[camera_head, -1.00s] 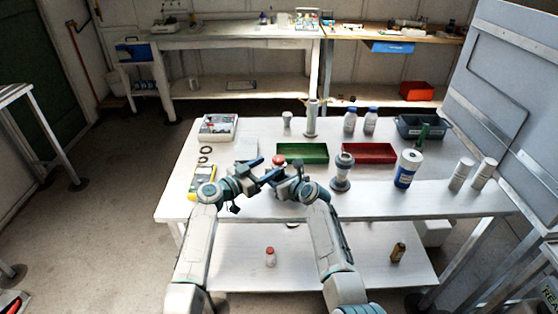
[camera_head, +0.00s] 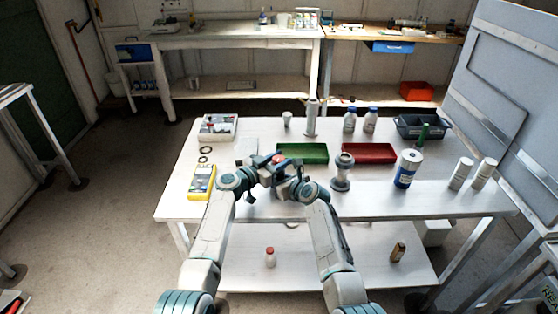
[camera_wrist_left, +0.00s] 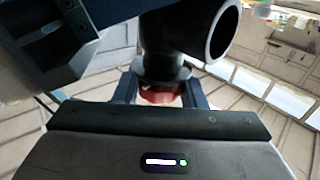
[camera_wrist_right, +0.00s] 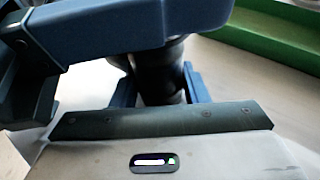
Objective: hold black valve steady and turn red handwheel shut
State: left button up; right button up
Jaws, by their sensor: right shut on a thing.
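The black valve (camera_wrist_left: 162,45) has an open pipe mouth, turned toward the upper right in the left wrist view. Its red handwheel (camera_wrist_left: 160,95) sits between the fingers of my left gripper (camera_wrist_left: 160,91), which are apart on either side of it; whether they touch it is unclear. In the head view the red handwheel (camera_head: 281,160) is a small patch among the grippers. My right gripper (camera_wrist_right: 160,87) is shut on the black valve's dark body (camera_wrist_right: 158,72). My left gripper (camera_head: 277,166) partly hides the valve in the head view.
A green tray (camera_head: 318,161) and a red tray (camera_head: 369,162) lie behind and to the right. A grey flanged fitting (camera_head: 341,184) stands right of my grippers. A yellow meter (camera_head: 201,188) lies left.

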pick_arm(q)
jog(key=shift+w+m+g+h, duration=0.1)
jog(key=shift+m+g+h, duration=1.45)
jog(key=shift+g, duration=0.65)
jog(key=shift+f+m+g, duration=0.1)
jog(key=shift+m+g, duration=0.55)
jog(key=shift+g, duration=0.15)
jog(key=shift+h, duration=0.25)
jog(key=o, duration=1)
jog(key=v, duration=0.7)
jog(key=shift+a, duration=0.3)
